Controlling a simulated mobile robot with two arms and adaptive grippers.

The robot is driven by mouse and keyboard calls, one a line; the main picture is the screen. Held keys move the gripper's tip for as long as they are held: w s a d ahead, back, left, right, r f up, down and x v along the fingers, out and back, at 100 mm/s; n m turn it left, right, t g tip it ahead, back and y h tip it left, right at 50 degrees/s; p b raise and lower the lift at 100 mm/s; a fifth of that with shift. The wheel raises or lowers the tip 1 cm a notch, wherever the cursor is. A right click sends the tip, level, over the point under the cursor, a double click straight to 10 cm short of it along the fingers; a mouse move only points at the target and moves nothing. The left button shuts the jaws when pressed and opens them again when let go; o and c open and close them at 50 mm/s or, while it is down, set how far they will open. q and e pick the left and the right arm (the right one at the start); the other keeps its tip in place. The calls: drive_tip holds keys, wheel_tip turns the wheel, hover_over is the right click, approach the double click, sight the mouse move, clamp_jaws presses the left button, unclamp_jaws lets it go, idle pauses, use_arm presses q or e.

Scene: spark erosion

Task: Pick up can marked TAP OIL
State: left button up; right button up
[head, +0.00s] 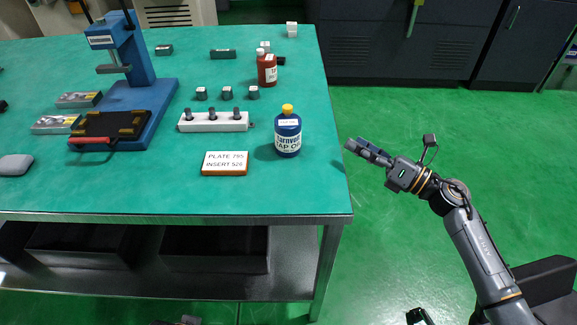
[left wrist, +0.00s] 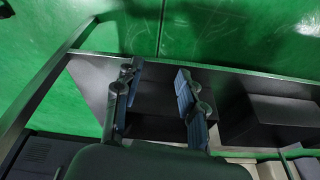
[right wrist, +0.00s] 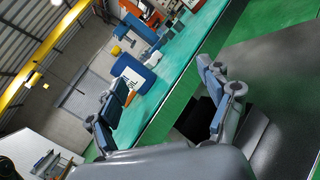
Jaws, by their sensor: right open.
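The blue can with a yellow cap and a white label reading TAP OIL (head: 288,137) stands upright near the right edge of the green-topped table (head: 300,195). In the right wrist view the can (right wrist: 138,72) shows tilted, beyond the left finger. My right gripper (head: 357,148) is to the right of the can, past the table edge, apart from it and empty. Its fingers are spread in the right wrist view (right wrist: 162,76). My left gripper (left wrist: 160,72) has its fingers apart with nothing between them, with the table's lower shelf in its view.
A sign reading PLATE 785 INSERT 526 (head: 225,163) lies left of the can. A white holder with dark pieces (head: 213,122) and a red-brown bottle (head: 267,70) are behind. A blue press (head: 125,60) stands left.

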sight(300, 136)
drive_tip(key=s+a+n+g+b, duration=0.1)
drive_tip(key=n, duration=0.2)
drive_tip(key=s+a+r+n+g+b, duration=0.1)
drive_tip(key=n, duration=0.2)
drive_tip(key=s+a+r+n+g+y+b, duration=0.1)
drive_tip(key=s+n+g, duration=0.1)
drive_tip(key=n, duration=0.1)
drive_tip(key=shift+s+a+r, duration=0.1)
drive_tip(key=shift+a+r, duration=0.15)
drive_tip(key=shift+a, duration=0.1)
drive_tip(key=x, duration=0.8)
drive_tip(key=shift+a+p, duration=0.15)
drive_tip(key=shift+p, duration=0.15)
drive_tip(key=x, duration=0.5)
drive_tip(key=shift+a+r, duration=0.1)
use_arm(q)
drive_tip(key=shift+v, duration=1.1)
drive_tip(key=shift+w+a, duration=0.1)
drive_tip(key=shift+w, duration=0.05)
use_arm(e)
drive_tip(key=shift+c, duration=0.4)
use_arm(q)
drive_tip(key=shift+r, duration=0.1)
use_arm(e)
drive_tip(key=c, duration=1.4)
